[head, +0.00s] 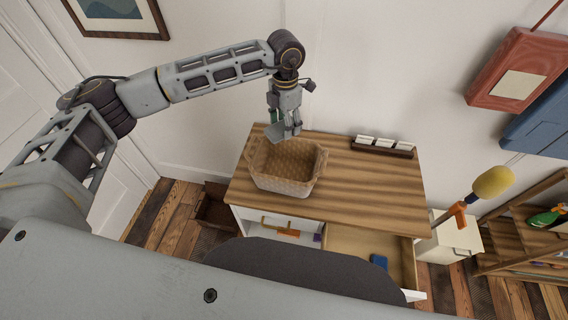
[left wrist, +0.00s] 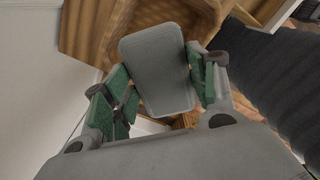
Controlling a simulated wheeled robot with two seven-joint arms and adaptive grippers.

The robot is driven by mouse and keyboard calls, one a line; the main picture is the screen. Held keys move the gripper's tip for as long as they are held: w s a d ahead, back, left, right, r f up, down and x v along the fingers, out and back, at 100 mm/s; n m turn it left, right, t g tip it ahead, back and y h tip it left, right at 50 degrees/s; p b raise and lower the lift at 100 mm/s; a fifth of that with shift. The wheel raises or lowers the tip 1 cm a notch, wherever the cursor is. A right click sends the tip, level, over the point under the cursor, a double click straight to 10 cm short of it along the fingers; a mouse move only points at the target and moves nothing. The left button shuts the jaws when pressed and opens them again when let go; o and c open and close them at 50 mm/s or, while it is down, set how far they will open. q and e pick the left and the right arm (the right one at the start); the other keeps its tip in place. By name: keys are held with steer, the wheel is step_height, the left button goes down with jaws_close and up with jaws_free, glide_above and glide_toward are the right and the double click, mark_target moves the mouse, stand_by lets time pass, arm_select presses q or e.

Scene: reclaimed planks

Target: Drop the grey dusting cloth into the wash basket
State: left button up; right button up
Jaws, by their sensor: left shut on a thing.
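The grey dusting cloth (left wrist: 158,68) is a flat, rounded grey piece between the green-padded fingers of my left gripper (left wrist: 160,98). In the head view, the cloth (head: 275,133) hangs below my left gripper (head: 286,134), at the back left edge of the basket. The woven tan wash basket (head: 283,187) stands on the wooden dresser top, open side up. My left gripper is shut on the cloth, above the basket's rear rim. Part of the basket (left wrist: 190,14) shows behind the cloth in the left wrist view. My right gripper is not in view.
The striped dresser top (head: 375,190) is clear right of the basket. A dark rack with white pieces (head: 383,147) sits at its back edge. A drawer (head: 345,251) stands open in front, with a blue item (head: 378,261) inside. A yellow-headed duster (head: 492,183) is at the right.

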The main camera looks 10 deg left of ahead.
arm_select(q)
steer(key=shift+s+r, duration=0.1)
steer(key=shift+s, duration=0.05)
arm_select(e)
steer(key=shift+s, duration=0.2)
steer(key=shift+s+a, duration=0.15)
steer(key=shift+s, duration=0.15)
arm_select(q)
step_height(320, 180, down, 6)
steer(key=b, duration=0.1)
steer(key=shift+b, duration=0.4)
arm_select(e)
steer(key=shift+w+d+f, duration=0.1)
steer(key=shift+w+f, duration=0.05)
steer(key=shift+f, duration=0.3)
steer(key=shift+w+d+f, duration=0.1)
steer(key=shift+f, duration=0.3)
arm_select(q)
steer(key=o, duration=1)
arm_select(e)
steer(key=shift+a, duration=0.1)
